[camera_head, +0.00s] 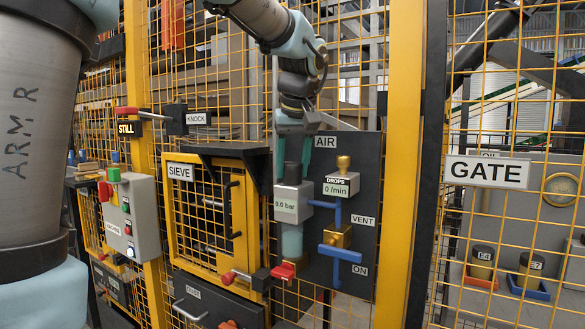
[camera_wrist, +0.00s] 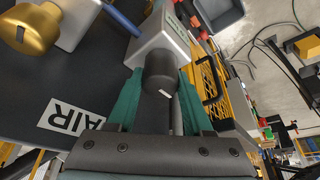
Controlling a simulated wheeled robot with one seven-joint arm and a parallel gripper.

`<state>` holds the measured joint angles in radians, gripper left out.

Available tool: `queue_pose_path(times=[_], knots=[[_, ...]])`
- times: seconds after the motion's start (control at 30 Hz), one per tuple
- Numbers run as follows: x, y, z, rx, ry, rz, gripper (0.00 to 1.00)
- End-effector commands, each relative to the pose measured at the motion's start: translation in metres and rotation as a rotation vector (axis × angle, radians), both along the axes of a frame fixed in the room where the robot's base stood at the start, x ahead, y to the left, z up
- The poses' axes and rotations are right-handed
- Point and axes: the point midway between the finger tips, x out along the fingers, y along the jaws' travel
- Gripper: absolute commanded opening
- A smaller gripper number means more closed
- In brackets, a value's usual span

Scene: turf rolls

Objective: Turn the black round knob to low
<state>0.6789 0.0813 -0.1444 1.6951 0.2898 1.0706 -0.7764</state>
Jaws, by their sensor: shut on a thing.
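The black round knob (camera_head: 292,173) sits on top of a grey regulator block (camera_head: 288,203) on the dark AIR panel (camera_head: 345,150). The block's display reads 0.0 bar. In the wrist view the knob (camera_wrist: 168,76) carries a short white mark on its end, towards my palm. My gripper (camera_head: 292,168) points down from above, its green fingers one on each side of the knob. The wrist view also shows my gripper (camera_wrist: 160,85) shut on it. No low marking is readable beside the knob.
Right of the knob are a brass knob (camera_head: 344,163) above the DROPS display, reading 0/min, and a blue VENT/ON lever (camera_head: 340,253). A red handle (camera_head: 283,271) is below. The yellow SIEVE door (camera_head: 205,215) stands left, a yellow post (camera_head: 400,150) right.

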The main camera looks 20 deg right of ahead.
Motion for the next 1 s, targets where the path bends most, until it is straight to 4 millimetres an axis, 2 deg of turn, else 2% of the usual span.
queue_pose_path(times=[0.63,0.67,0.9,1.0], knots=[[0.0002,-0.0002,0.0004,-0.001,0.000,0.052,0.00],[0.0002,-0.0002,0.0005,-0.002,0.000,0.051,0.54],[0.0001,-0.0001,0.0003,0.000,0.000,0.051,0.81],[0.0001,0.0000,0.0002,0.000,0.000,0.051,0.81]])
